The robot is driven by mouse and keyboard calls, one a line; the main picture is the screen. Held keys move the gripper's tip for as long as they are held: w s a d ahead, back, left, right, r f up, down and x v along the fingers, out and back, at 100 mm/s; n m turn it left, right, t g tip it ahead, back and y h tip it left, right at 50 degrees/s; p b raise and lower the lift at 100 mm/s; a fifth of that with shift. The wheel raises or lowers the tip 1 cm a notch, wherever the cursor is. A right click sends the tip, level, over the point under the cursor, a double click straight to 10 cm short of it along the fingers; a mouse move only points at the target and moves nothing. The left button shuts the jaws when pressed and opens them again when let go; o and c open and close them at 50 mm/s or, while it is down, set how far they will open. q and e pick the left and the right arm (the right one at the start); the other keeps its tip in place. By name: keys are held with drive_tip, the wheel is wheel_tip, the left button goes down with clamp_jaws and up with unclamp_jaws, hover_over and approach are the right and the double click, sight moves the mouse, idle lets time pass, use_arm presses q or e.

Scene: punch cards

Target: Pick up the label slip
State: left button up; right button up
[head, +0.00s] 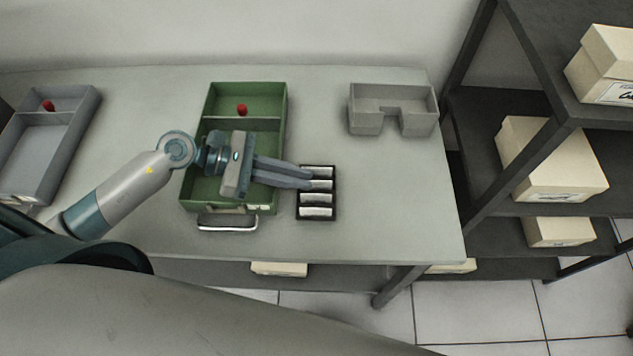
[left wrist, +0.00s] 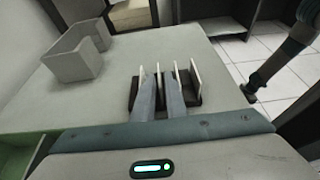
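A small black rack (head: 317,217) on the table holds several pale label slips standing on edge in a row; the rack also shows in the left wrist view (left wrist: 192,103). My left gripper (head: 309,181) reaches over the green box from the left, with its fingertips at the far part of the rack. In the left wrist view its two fingers (left wrist: 160,85) are a little apart, with one label slip (left wrist: 158,76) between and just beyond their tips. I cannot tell whether they touch it. My right gripper is not in view.
The green two-part box (head: 283,103) holds a red piece (head: 242,109) and lies under my left arm. A grey notched tray (head: 364,121) stands at the back right. A grey tray (head: 76,135) is at the left. Dark shelves (head: 480,150) with cream boxes stand beyond the table's right edge.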

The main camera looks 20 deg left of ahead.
sight(317, 181)
use_arm(q)
drive_tip(key=p+x, duration=0.2)
drive_tip(key=x, duration=0.1)
drive_tip(key=shift+w+d+f, duration=0.1)
drive_tip(key=shift+w+d, duration=0.1)
drive_tip(key=shift+w+d+f+p, duration=0.1)
drive_tip(key=shift+d+f+p, duration=0.25)
drive_tip(key=shift+d, duration=0.1)
clamp_jaws()
drive_tip(key=shift+r, duration=0.1)
